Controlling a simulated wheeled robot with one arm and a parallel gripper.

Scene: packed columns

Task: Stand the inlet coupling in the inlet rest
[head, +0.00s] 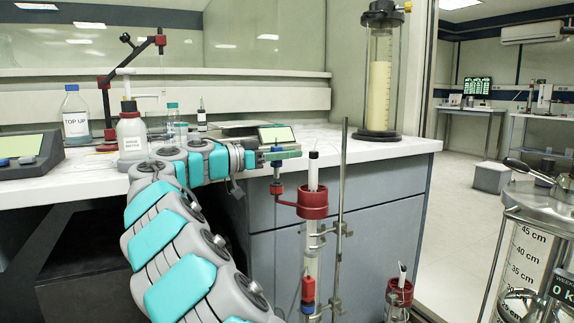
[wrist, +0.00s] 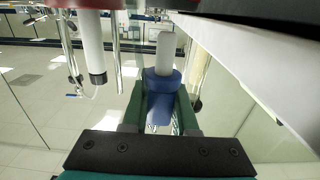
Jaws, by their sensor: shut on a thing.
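My gripper (head: 277,155) is at the end of my outstretched arm, left of the upright glass column. In the wrist view its green fingers (wrist: 160,112) are shut on the inlet coupling (wrist: 162,82), a blue body with a pale grey stem (wrist: 166,50). In the head view the coupling (head: 277,164) hangs under the jaws, roughly upright and mostly hidden.
A white tube (head: 313,172) with a dark tip stands in the red collar, close to my gripper. A metal stand rod (head: 343,180) rises beside it. The white bench (head: 385,150) carries bottles and a tall filled column (head: 380,95). Open floor lies to the right.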

